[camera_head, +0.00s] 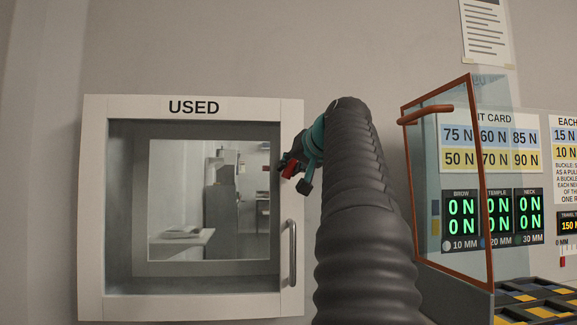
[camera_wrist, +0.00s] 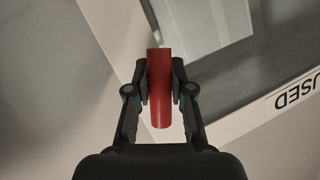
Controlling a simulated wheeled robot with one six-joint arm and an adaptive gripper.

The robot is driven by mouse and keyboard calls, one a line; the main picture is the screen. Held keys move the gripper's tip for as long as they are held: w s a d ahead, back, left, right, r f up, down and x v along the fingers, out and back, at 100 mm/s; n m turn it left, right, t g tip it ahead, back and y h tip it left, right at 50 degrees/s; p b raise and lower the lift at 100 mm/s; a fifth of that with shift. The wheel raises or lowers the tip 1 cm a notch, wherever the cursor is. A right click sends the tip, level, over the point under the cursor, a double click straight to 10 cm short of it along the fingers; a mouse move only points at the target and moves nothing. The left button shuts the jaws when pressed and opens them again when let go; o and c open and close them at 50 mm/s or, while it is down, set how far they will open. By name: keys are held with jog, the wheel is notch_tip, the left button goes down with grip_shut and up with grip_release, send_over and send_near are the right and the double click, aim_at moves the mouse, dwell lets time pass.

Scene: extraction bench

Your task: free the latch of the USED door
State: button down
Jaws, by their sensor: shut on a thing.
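The USED door (camera_head: 292,205) is a white-framed hatch with a glass pane, set in the wall at the left of the head view. It looks shut, and its frame and lettering also show in the wrist view (camera_wrist: 252,130). The red latch (camera_head: 290,170) sits at the door's right edge, above the handle. In the wrist view the latch (camera_wrist: 160,112) is a red bar between the two fingers. My gripper (camera_wrist: 160,82) is shut on it. In the head view my gripper (camera_head: 289,164) is partly hidden by my arm, and most of the latch is covered.
A grey vertical door handle (camera_head: 292,252) is below the latch. To the right of my arm stands an orange-framed glass panel (camera_head: 487,200) with an orange handle (camera_head: 425,114). Behind it are a force card (camera_head: 490,148) and green displays (camera_head: 513,217). The wall above the door is clear.

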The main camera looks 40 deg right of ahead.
jog(key=shift+s+d+n+g+h, duration=0.15)
jog(key=shift+n+g+h, duration=0.25)
jog(key=shift+n, duration=0.35)
jog(key=shift+d+n+g+h, duration=0.1)
jog(key=shift+n+g+h, duration=0.25)
jog(key=shift+n, duration=0.4)
jog(key=c, duration=1)
grip_release()
jog(key=v, duration=1.2)
